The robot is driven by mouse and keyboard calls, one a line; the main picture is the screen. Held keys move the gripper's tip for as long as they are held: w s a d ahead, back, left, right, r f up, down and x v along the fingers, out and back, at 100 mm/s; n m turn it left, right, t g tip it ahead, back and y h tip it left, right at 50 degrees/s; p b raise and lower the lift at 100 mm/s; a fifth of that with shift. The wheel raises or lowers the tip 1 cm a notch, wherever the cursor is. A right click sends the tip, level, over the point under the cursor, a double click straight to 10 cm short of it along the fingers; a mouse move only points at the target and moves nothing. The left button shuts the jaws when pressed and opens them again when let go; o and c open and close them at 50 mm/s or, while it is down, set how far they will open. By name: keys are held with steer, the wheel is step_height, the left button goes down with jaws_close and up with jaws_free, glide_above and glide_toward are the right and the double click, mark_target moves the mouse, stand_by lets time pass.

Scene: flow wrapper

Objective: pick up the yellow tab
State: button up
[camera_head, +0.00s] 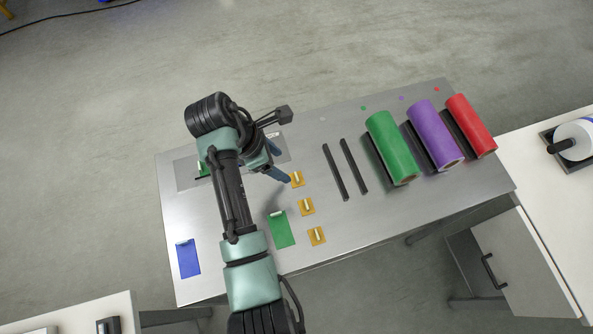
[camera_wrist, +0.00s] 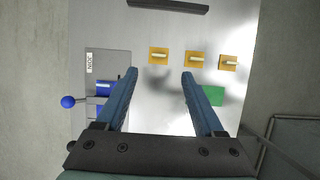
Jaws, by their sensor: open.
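Three yellow tabs, each with a pale raised strip, lie in a row on the metal table. In the head view they are the far tab (camera_head: 297,180), the middle tab (camera_head: 306,206) and the near tab (camera_head: 317,236). In the wrist view these are the left (camera_wrist: 158,55), middle (camera_wrist: 195,59) and right (camera_wrist: 228,62) tabs. My gripper (camera_wrist: 160,73) is open, its blue fingers empty. The left tab appears just beyond the gap between the fingertips. In the head view my gripper (camera_head: 284,177) is beside the far tab; its height above the table is unclear.
A green card (camera_head: 281,229) and a blue card (camera_head: 188,258) lie on the table (camera_head: 235,262). Two black bars (camera_head: 335,172) (camera_head: 354,165) and green (camera_head: 391,147), purple (camera_head: 435,135) and red (camera_head: 471,125) rolls stand to the right. A blue ball (camera_wrist: 68,101) shows beside a grey plate.

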mark_target(296, 176)
steer(key=x, duration=1)
steer(key=shift+a+f, duration=0.1)
steer(key=shift+a, duration=0.05)
steer(key=shift+c, duration=0.3)
jaws_close()
